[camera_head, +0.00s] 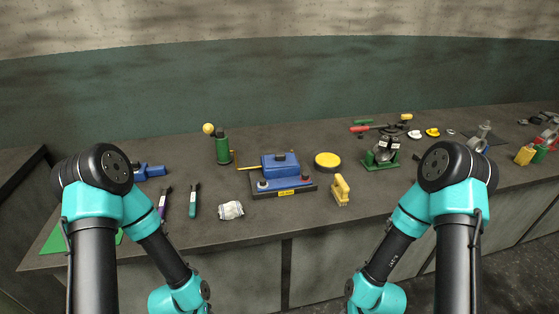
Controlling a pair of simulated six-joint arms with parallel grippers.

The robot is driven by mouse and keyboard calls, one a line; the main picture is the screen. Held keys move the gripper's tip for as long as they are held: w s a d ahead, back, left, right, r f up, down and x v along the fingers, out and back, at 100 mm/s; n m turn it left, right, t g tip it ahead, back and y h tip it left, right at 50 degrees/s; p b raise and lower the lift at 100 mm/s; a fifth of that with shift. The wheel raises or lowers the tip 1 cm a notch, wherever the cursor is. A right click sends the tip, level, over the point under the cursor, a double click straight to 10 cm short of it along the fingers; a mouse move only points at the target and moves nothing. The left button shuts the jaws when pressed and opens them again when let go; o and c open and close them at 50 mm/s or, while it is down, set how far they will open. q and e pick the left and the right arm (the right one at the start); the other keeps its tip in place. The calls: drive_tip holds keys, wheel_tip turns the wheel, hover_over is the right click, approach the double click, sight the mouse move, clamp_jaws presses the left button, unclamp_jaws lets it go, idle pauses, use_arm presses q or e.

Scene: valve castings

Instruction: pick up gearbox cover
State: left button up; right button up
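A blue block-shaped part (281,163) with a small dark knob on top sits on a dark base (311,184) near the middle of the bench. It looks like the gearbox cover, but I cannot be sure from its shape alone. The base has a yellow label on its front, a red knob at its right and a pale knob at its left. Both my arms are folded down in front of the bench. My grippers are outside the picture, so nothing shows them touching the cover.
A yellow disc (327,160) lies behind. A green cylinder (222,148) stands at back left. The front middle edge is clear.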

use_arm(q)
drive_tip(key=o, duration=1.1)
